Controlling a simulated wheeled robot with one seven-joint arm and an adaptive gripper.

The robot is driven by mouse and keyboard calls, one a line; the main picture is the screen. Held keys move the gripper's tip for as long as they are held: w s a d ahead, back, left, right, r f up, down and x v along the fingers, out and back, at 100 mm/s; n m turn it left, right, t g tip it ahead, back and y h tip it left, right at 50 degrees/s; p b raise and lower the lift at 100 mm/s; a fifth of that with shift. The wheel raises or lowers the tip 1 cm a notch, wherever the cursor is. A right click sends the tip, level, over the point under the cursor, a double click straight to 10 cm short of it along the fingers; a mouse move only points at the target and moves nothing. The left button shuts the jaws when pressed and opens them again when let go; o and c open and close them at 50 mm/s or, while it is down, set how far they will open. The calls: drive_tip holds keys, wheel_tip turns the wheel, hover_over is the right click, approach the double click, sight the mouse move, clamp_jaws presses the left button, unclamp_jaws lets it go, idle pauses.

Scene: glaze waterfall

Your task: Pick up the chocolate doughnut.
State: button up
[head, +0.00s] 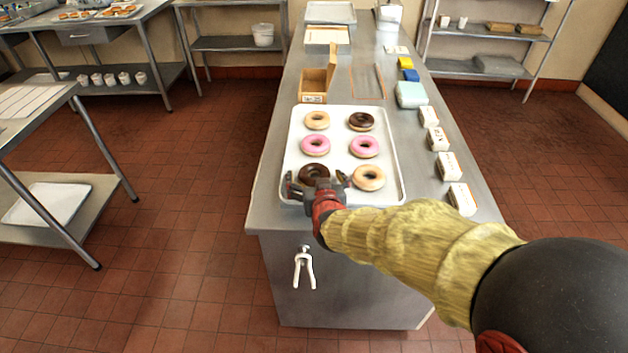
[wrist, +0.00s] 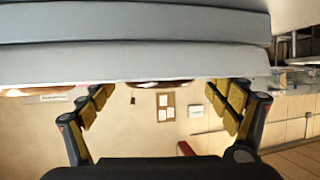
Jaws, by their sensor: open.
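Two dark chocolate doughnuts lie on the white tray (head: 393,185) in the head view. One chocolate doughnut (head: 314,171) is at the front left and the other (head: 361,121) is at the back right. My gripper (head: 316,184) is open at the front-left one, its fingers to either side, partly covering the doughnut's near side. Whether the fingers touch it cannot be told. In the wrist view my gripper (wrist: 160,91) has its yellow-padded fingers spread wide. A thin brown sliver, seemingly a doughnut edge (wrist: 160,84), shows between them.
Beside the front-left doughnut lies a plain one (head: 369,178). Pink doughnuts (head: 316,145) (head: 364,146) form the middle row, with a plain one (head: 317,120) behind. Small boxes (head: 449,166) line the right of the steel counter (head: 262,190). A wooden box (head: 316,82) stands behind the tray.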

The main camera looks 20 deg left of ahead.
drive_tip(key=shift+w+a+f, duration=0.15)
drive_tip(key=shift+w+a, duration=0.1)
drive_tip(key=shift+w, duration=0.35)
drive_tip(key=shift+c, duration=0.2)
drive_tip(key=shift+s+f, duration=0.1)
drive_tip(key=shift+f, duration=0.05)
drive_tip(key=c, duration=1.1)
drive_tip(key=shift+d, duration=0.1)
drive_tip(key=shift+c, duration=0.3)
